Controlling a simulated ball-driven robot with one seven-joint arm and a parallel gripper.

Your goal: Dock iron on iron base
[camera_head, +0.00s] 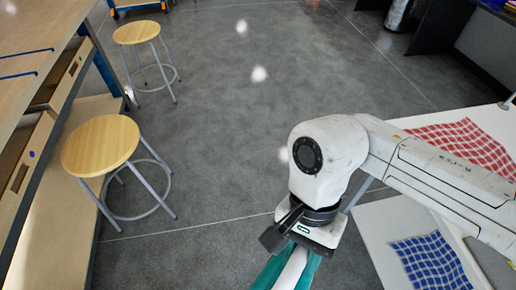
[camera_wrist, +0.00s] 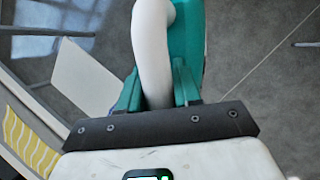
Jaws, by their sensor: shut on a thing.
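My gripper (camera_wrist: 156,92) is shut on the iron (camera_wrist: 152,50), which has a white curved handle and a teal body. In the head view my gripper (camera_head: 292,262) is at the bottom centre, over the grey floor, and the iron (camera_head: 291,272) hangs below it, cut off by the picture's edge. The iron's soleplate is hidden in both views. I cannot make out the iron base in either view.
White boards at the right carry a red checked cloth (camera_head: 462,146) and a blue checked cloth (camera_head: 430,262). The wrist view shows a yellow striped cloth (camera_wrist: 28,142) at left. Two stools (camera_head: 100,146) (camera_head: 137,32) stand beside a wooden workbench (camera_head: 40,30). The middle floor is clear.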

